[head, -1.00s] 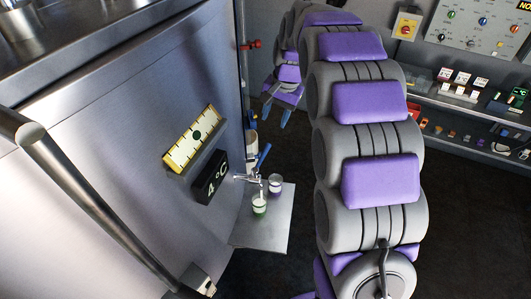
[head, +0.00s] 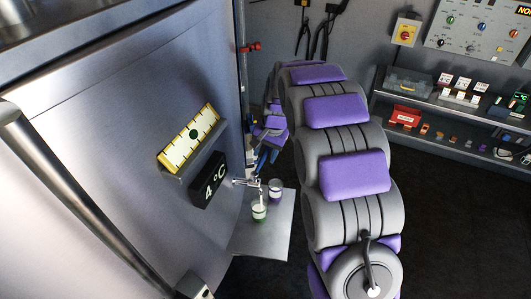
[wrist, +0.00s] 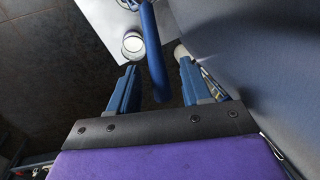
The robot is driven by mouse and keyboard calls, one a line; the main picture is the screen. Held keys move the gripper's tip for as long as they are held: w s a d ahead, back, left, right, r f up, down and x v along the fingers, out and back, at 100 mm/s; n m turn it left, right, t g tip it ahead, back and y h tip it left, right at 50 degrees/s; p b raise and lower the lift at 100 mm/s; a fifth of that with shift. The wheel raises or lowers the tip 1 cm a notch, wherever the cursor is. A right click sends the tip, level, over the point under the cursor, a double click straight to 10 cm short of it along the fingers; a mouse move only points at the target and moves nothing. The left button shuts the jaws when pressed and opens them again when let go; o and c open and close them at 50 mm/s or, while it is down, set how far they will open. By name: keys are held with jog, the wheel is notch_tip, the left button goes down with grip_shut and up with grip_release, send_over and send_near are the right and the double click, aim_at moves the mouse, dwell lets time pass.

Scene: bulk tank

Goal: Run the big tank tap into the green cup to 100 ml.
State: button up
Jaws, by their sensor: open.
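The green cup (head: 260,211) stands on a metal shelf (head: 268,243) below the tap (head: 247,182) on the tank's front. It looks whitish above a green lower part; I cannot read its level or see a clear stream. A purple-tinted cup (head: 275,191) stands just behind it. In the wrist view my gripper (wrist: 157,88) is open, its two blue fingers on either side of a blue tap lever (wrist: 153,55), with gaps at both sides. A round cup with a white top (wrist: 133,43) shows beyond; I cannot tell which one. In the head view my gripper is mostly hidden behind the tap area.
The tank wall (head: 110,130) closes the left side, with a yellow-framed scale (head: 190,137) and a 4 °C display (head: 210,182) on it. Shelves with small items (head: 450,110) stand at the back right. The dark floor (head: 450,220) at right is clear.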

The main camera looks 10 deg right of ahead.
jog(key=shift+c, duration=0.4)
grip_shut()
